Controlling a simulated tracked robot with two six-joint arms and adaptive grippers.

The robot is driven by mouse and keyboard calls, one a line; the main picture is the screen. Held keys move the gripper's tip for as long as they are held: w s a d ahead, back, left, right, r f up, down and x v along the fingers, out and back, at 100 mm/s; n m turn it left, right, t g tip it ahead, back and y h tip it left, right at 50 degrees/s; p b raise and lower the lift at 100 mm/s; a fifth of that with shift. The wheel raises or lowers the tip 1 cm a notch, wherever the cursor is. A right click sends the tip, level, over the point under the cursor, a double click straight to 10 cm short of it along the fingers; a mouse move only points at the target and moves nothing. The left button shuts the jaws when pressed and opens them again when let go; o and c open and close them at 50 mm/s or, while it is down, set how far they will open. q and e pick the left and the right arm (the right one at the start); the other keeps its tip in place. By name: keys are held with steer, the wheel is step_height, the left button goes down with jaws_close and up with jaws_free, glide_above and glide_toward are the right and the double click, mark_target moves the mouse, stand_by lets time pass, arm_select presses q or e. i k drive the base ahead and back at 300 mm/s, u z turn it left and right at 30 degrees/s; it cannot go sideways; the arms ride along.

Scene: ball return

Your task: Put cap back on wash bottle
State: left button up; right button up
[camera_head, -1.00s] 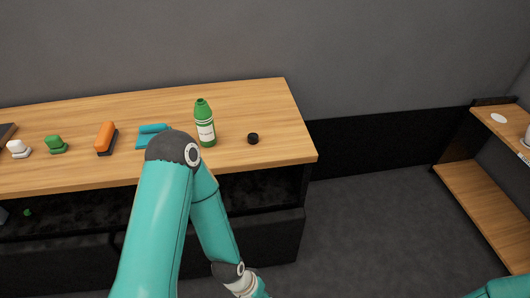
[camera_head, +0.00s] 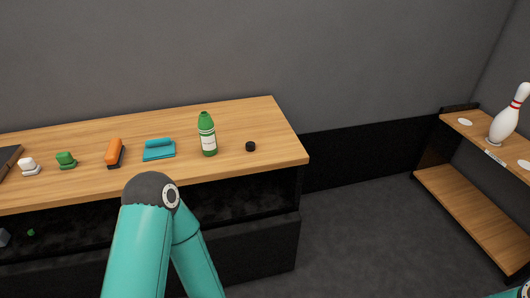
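The green wash bottle (camera_head: 207,136) with a white label stands upright near the right part of the wooden table. The small black cap (camera_head: 250,146) lies on the tabletop to the right of the bottle, apart from it. The bottle's top looks open. My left arm reaches in from the bottom, below the table's front edge, and its gripper is outside the picture. Only a sliver of my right arm shows at the bottom right corner, and its gripper is out of view.
On the wooden table (camera_head: 262,114) stand a teal item (camera_head: 158,151), an orange brush (camera_head: 114,151), a green item (camera_head: 66,160) and a white item (camera_head: 30,167). A white bowling pin (camera_head: 506,124) stands on the right shelf (camera_head: 470,201). Open floor lies between.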

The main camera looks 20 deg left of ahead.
mark_target(206, 127)
steer(key=u, duration=0.1)
steer(key=i, duration=0.9)
steer(key=u, duration=0.05)
